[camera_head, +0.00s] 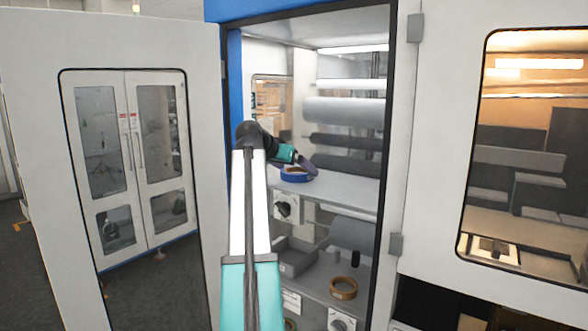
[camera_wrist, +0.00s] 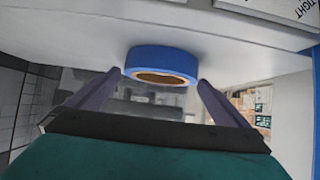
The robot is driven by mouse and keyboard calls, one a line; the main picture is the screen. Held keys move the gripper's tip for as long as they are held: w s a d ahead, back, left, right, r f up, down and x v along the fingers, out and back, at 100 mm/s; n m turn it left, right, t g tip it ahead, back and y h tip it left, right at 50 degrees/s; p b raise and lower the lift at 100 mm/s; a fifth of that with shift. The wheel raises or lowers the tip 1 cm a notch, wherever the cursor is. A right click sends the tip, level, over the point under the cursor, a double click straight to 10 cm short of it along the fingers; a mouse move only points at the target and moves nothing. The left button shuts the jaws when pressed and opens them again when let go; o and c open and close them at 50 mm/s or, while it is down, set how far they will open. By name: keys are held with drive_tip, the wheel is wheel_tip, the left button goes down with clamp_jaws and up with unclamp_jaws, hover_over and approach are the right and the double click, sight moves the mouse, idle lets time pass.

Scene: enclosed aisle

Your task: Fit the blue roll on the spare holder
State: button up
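The blue roll (camera_head: 296,174) lies flat on the upper shelf inside the open cabinet. It also shows in the wrist view (camera_wrist: 160,58), just beyond the fingertips, with its brown core visible. My gripper (camera_head: 304,165) is at the roll. In the wrist view its two fingers (camera_wrist: 159,80) are spread apart, with the roll between and ahead of the tips. I cannot tell whether they touch it. A white plate with a black knob (camera_head: 285,206) sits below the shelf edge, and a similar one (camera_head: 341,321) is lower down. I cannot tell which is the spare holder.
A brown roll (camera_head: 343,288) lies on the lower shelf (camera_head: 318,290), beside a grey bin (camera_head: 296,262) and a small dark cylinder (camera_head: 355,258). Grey rollers (camera_head: 345,110) span the cabinet above the upper shelf. The open door (camera_head: 45,120) stands at left, the cabinet frame at right.

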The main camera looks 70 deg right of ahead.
drive_tip(key=shift+a, duration=0.1)
drive_tip(key=shift+w+a+r+b, duration=0.2)
drive_tip(key=shift+a+r+b, duration=0.1)
drive_tip(key=shift+a+b, duration=0.15)
drive_tip(key=b+v, duration=0.4)
drive_tip(key=v, duration=0.8)
drive_tip(key=shift+r+b, duration=0.25)
drive_tip(key=shift+b, duration=0.05)
drive_tip(key=shift+a, duration=0.15)
